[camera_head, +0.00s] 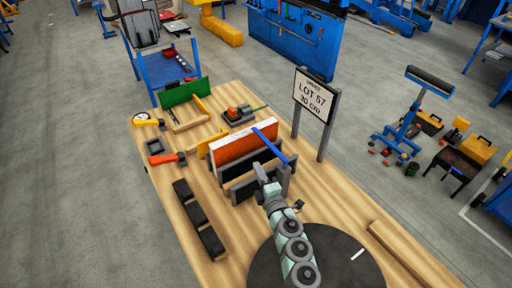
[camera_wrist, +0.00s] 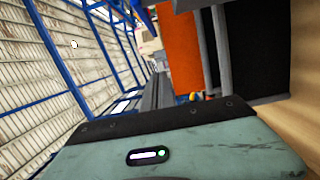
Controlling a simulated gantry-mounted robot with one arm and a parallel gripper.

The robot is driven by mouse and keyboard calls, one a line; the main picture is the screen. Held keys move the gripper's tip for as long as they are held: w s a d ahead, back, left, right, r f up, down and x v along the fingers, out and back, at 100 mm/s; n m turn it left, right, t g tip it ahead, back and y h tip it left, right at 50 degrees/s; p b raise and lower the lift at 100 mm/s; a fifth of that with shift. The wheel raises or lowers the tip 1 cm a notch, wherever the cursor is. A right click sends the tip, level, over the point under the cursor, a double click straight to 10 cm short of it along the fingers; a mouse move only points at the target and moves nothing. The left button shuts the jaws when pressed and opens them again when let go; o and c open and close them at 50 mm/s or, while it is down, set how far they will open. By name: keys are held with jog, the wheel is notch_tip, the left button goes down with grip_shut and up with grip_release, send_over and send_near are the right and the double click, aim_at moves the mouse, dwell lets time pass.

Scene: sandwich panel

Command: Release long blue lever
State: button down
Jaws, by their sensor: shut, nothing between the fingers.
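The long blue lever (camera_head: 269,145) slants above the front of the panel stack on the bench. Its near end is by the top of a grey post at the stack's right end. The stack has an orange panel (camera_head: 238,147) with a white top edge, and dark panels (camera_head: 257,183) in front. The orange panel also shows in the wrist view (camera_wrist: 184,60). My gripper (camera_head: 262,174) is shut and empty, just in front of the dark panels, below and close to the lever's near end. I cannot tell whether it touches the post or the lever.
A sign on posts (camera_head: 313,95) stands right of the stack. An orange-handled tool (camera_head: 166,158) and a row of black blocks (camera_head: 198,220) lie to the left. A green board (camera_head: 184,92) stands at the bench's back. Bare wood (camera_head: 340,190) shows at right.

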aim_at(269, 147)
jog(key=shift+w+d, duration=0.15)
jog(key=shift+d, duration=0.15)
jog(key=w+b, duration=0.1)
jog(key=w, duration=1)
jog(key=shift+w+b, duration=0.3)
jog(key=shift+b, duration=0.1)
jog(key=shift+w+h+b, duration=0.1)
jog(key=shift+h+b, duration=0.2)
jog(key=shift+h, duration=0.2)
